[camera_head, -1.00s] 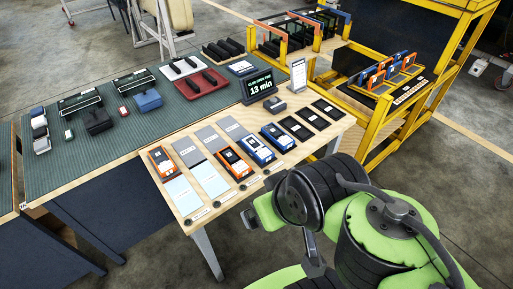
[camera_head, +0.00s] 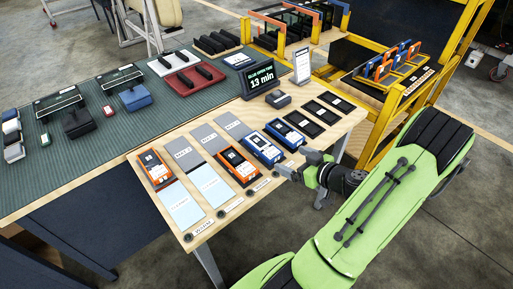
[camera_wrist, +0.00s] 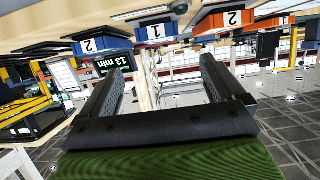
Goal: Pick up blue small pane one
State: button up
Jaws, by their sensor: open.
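The blue piece marked 1 (camera_head: 260,148) lies flat on the front table, between an orange piece and the blue piece marked 2 (camera_head: 285,134). In the wrist view the blue piece marked 1 (camera_wrist: 153,34) shows edge-on, beyond and above the fingers, with its number readable. My gripper (camera_head: 293,163) is at the table's front right edge, close to the blue pieces and apart from them. In the wrist view my gripper (camera_wrist: 160,66) has its fingers wide apart with nothing between them.
Orange pieces (camera_head: 239,166) lie left of the blue ones, with grey and pale blue plates near them. Black plates (camera_head: 318,115) lie to the right. A display (camera_head: 261,79) stands behind. A yellow trolley (camera_head: 375,117) with a rack of blue and orange frames (camera_head: 388,62) stands at right.

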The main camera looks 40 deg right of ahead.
aim_at(266, 147)
jog(key=x, duration=1.3)
jog(key=shift+w, duration=0.3)
jog(key=c, duration=1.2)
